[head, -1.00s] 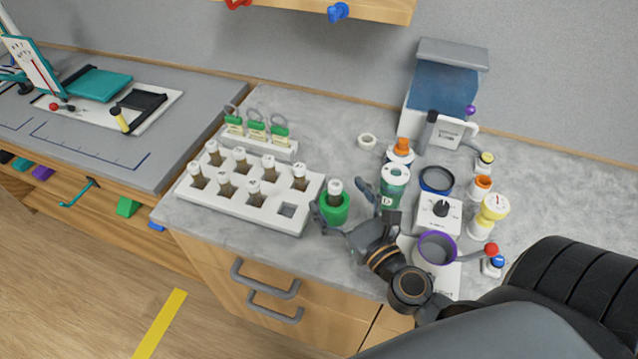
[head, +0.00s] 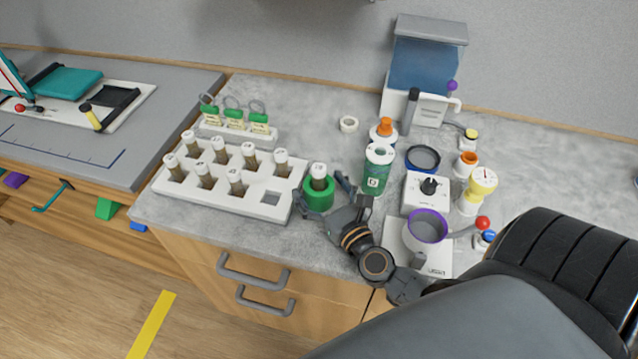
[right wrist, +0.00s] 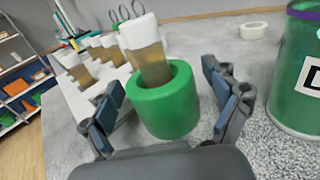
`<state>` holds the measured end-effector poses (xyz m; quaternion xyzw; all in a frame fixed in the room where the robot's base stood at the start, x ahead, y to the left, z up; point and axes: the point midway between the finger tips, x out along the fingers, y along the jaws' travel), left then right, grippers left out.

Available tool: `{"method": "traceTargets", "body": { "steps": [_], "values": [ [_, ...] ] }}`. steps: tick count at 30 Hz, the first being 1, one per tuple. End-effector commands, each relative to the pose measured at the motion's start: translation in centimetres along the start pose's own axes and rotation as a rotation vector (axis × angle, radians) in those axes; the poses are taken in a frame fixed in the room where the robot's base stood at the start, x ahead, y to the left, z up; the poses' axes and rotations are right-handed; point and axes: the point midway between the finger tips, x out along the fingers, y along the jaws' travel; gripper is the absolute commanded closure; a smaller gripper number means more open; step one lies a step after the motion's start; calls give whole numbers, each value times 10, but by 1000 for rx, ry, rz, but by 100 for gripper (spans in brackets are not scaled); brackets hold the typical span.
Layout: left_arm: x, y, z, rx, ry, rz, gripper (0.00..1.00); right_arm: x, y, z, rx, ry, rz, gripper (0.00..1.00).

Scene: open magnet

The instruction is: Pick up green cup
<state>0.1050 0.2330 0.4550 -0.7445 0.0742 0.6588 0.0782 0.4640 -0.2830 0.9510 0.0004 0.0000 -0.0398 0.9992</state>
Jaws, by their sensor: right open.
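A green cup (head: 319,199) stands on the grey worktop just right of the white vial rack, with a white-capped vial of brown liquid (head: 319,176) in it. The green cup also shows large in the right wrist view (right wrist: 165,108), the vial leaning in its opening. My right gripper (head: 323,194) is open around the cup, one finger on each side. In the right wrist view (right wrist: 163,92) a gap shows between the cup and the right finger; contact on the left is unclear. My left gripper is not in view.
The white rack (head: 222,200) with several vials is close on the left. A green canister with a label (head: 377,172) stands close on the right. A white device with a knob (head: 428,190) and a purple-rimmed ring (head: 427,226) are further right.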

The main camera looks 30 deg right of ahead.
Motion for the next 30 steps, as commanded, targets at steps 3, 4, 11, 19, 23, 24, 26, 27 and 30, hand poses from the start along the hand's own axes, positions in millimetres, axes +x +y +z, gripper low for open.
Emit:
{"method": "traceTargets", "body": {
  "steps": [3, 4, 11, 19, 23, 24, 26, 27, 30],
  "values": [
    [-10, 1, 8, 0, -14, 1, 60, 20, 0, 4, -1, -3, 1, 12],
    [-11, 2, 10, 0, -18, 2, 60, 23, 0, 3, -1, -2, 1, 12],
    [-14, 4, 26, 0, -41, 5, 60, 36, 0, 1, -1, 0, 1, 12],
    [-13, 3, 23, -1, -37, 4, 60, 35, 0, 1, -1, 0, 1, 34],
    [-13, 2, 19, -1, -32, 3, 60, 35, 0, 1, -1, 0, 1, 61],
    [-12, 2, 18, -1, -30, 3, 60, 35, 0, 1, -1, 0, 1, 69],
    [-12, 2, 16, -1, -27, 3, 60, 35, 0, 1, -1, 0, 1, 78],
    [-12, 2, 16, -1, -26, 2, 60, 35, 0, 1, -1, 0, 1, 79],
    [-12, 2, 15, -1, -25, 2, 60, 35, 0, 1, -1, 0, 1, 81]
  ]
}}
